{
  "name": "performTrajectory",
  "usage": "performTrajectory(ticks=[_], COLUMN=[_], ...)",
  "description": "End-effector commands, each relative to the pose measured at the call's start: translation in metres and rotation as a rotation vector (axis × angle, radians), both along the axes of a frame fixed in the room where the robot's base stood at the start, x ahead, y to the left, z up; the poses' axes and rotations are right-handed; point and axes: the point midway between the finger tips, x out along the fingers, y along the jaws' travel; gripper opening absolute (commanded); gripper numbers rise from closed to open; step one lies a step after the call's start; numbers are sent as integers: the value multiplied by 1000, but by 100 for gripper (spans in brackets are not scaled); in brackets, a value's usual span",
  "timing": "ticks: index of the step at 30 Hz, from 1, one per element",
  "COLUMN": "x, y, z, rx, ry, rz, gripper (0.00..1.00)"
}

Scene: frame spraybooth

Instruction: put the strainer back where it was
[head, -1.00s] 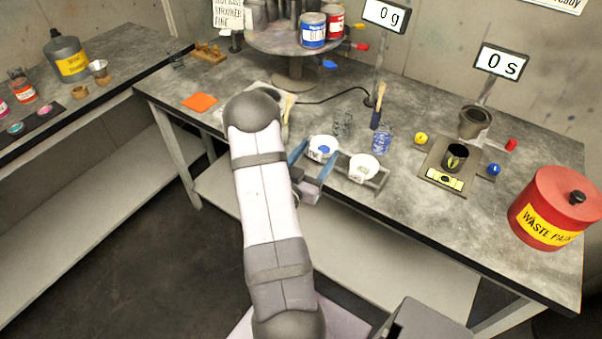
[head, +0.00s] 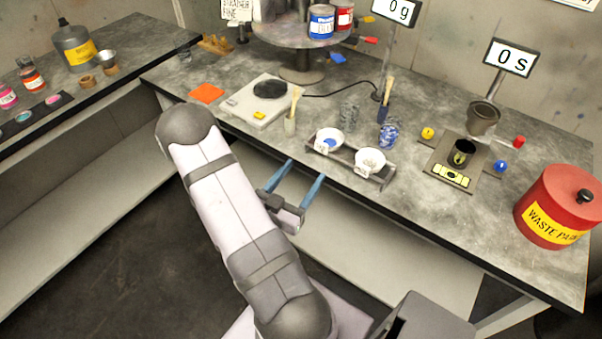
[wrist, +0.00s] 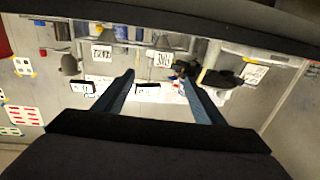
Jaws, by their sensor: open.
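Two white round cups that look like paint strainers sit in a grey rack (head: 345,168) at the bench's front edge. The left strainer (head: 329,137) has blue in its middle. The right strainer (head: 370,160) looks white inside, with a small tab at its front. I cannot tell which one the task means. My gripper (head: 306,171) is open and empty, in front of the bench edge, left of and apart from the rack. Its two blue fingers also show spread in the wrist view (wrist: 158,76).
A scale (head: 257,104) and a brush pot (head: 290,124) stand behind my gripper. Blue-marked glasses (head: 388,134) stand behind the rack. A viscosity cup (head: 483,118) on a stand and a red waste paint can (head: 556,208) are at right. An orange sheet (head: 206,93) lies at left.

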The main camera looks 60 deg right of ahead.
Motion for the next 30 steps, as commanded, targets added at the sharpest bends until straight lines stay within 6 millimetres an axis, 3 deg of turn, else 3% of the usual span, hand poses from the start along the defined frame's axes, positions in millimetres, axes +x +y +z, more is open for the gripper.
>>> performTrajectory(ticks=[10, 14, 17, 20, 24, 27, 30], x=[6, 26, 52, 87, 131, 151, 159], y=[1, 6, 18, 44, 99, 146, 195], z=[-6, -21, -39, -58, -74, -78, -75], rx=[37, 148, 290, 459, 693, 836, 954], ry=[-11, -34, -49, -43, 23, 109, 227], rz=[12, 54, 120, 220, 403, 543, 685], gripper=[64, 64, 64, 64, 64, 64, 64])
